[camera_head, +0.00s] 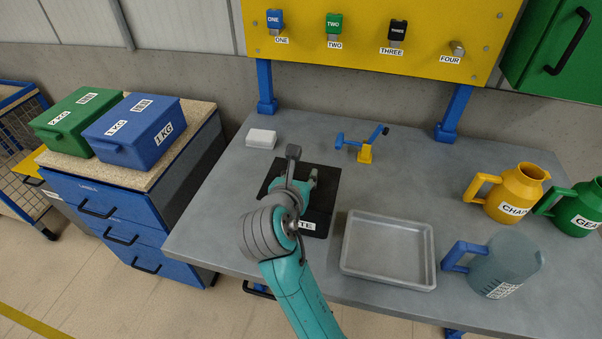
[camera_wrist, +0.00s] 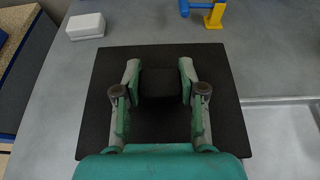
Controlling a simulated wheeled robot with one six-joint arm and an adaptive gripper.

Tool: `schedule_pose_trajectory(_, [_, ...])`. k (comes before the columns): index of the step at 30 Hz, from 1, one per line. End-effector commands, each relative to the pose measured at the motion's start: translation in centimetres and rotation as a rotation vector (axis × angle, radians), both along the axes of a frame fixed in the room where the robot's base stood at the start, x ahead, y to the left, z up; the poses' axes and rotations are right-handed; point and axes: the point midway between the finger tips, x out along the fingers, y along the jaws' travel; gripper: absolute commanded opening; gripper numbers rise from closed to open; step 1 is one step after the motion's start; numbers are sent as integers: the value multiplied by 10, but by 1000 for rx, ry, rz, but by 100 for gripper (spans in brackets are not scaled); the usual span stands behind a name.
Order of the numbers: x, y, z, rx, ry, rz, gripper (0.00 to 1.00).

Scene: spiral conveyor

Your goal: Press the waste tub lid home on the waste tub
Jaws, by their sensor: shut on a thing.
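The black square waste tub lid (camera_head: 325,182) is over the waste tub (camera_head: 318,225) on the grey bench. The tub's label is partly hidden by my arm. In the wrist view the lid (camera_wrist: 105,75) looks flat and fills the middle. My gripper (camera_wrist: 160,88) points down at its centre, and its fingers are shut on the black block-shaped handle (camera_wrist: 160,86). In the head view my gripper is mostly hidden by the wrist. I cannot tell whether the lid is fully seated, as the seam is dark and partly covered.
A grey tray (camera_head: 388,255) stands close on the right, with a clear blue-handled jug (camera_head: 505,265) beyond it. A white block (camera_head: 261,138) and a yellow-and-blue fixture (camera_head: 364,152) stand behind. Yellow (camera_head: 513,190) and green (camera_head: 580,210) jugs stand far right.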

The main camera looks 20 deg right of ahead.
Motion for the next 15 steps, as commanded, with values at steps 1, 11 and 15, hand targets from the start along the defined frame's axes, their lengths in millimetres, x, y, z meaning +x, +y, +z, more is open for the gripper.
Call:
schedule_pose_trajectory(1, [0,0,0,-1,-1,0,15])
schedule_pose_trajectory(11, [0,0,0,0,0,0,70])
schedule_pose_trajectory(15, [0,0,0,1,1,0,70])
